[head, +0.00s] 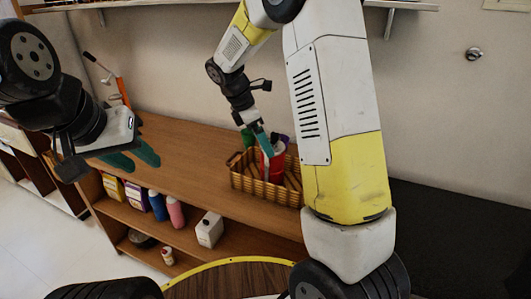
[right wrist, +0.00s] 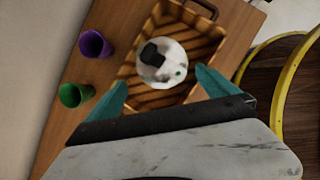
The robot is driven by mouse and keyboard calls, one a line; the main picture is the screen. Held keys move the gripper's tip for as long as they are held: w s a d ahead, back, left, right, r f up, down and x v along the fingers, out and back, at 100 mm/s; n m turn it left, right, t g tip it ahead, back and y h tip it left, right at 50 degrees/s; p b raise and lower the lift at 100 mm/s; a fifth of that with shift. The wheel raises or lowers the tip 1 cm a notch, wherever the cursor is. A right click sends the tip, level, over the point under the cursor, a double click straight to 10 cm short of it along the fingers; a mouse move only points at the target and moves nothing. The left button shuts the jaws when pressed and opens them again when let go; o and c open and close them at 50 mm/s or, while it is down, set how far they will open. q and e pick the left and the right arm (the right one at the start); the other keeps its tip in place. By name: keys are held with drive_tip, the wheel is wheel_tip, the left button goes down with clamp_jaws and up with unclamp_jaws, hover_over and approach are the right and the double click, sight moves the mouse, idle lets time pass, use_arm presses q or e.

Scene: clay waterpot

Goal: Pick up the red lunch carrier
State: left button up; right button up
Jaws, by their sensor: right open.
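The red lunch carrier (head: 279,158) stands in a woven basket (head: 262,190) on the wooden shelf top. The right wrist view shows its round white top with a dark part (right wrist: 172,70), in the basket (right wrist: 200,44). My right gripper (head: 266,143) is at the carrier, its teal fingers pointing down. In the right wrist view this gripper (right wrist: 161,88) is open, with the carrier's top ahead of and between the fingertips; contact cannot be told. My left gripper (head: 135,158) is far to the left, its two teal fingers apart and empty.
A purple cup (right wrist: 95,44) and a green cup (right wrist: 75,95) stand beside the basket. Bottles, boxes and a white carton (head: 209,230) fill the lower shelf. An orange tool (head: 122,90) leans at the back left. The shelf top left of the basket is clear.

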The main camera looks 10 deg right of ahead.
sight(272, 164)
drive_tip(key=x, duration=0.7)
drive_tip(key=shift+s+d, duration=0.3)
drive_tip(key=shift+d, duration=0.05)
drive_tip(key=shift+c, duration=0.2)
clamp_jaws()
